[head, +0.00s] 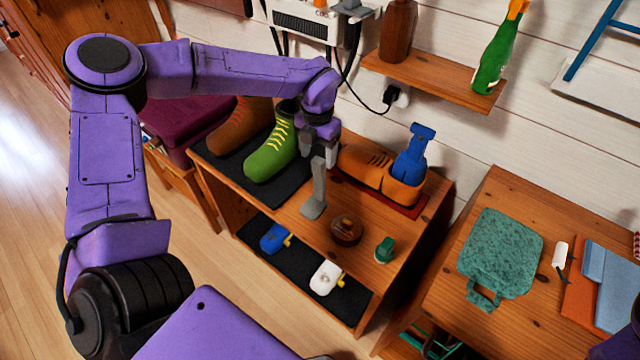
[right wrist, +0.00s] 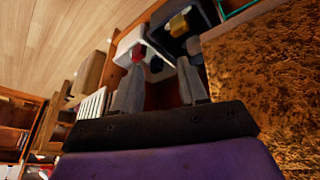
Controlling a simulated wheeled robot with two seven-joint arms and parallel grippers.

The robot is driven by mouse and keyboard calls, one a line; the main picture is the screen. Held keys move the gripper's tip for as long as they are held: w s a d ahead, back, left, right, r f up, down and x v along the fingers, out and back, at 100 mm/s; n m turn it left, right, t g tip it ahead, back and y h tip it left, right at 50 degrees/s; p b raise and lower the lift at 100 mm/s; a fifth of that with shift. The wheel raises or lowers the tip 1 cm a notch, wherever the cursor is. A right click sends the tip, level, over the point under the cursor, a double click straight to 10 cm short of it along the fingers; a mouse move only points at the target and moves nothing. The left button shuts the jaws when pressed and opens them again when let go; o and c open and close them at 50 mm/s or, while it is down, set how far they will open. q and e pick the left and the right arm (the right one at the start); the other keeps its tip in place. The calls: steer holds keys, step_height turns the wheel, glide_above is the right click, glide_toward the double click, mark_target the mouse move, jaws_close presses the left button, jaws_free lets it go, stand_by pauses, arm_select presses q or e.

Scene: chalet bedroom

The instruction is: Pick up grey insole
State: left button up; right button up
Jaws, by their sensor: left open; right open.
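A long grey piece that looks like the grey insole (head: 314,205) shows at the middle of the wooden shoe bench (head: 290,222), between the green boot and the round brown tin. My left gripper (head: 319,155) points down right above it, with its jaws open. The grey of the fingers and the piece run together, so I cannot tell whether they touch. My right gripper (right wrist: 160,82) is open in the right wrist view, with nothing between its fingers. It is away from the insole, which I cannot make out in that view.
A green boot (head: 270,150), an orange-brown shoe (head: 364,164) with a blue shoe tree (head: 414,152), a brown tin (head: 346,229) and a small green object (head: 384,250) crowd the bench. A wall shelf (head: 435,78) holds bottles. A green bag (head: 501,250) lies on the right table.

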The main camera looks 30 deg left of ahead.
mark_target(317, 161)
arm_select(q)
step_height(317, 161, down, 6)
steer(key=shift+a+r+p, duration=0.15)
steer(key=shift+r+p, duration=0.05)
steer(key=shift+p, duration=0.3)
jaws_close()
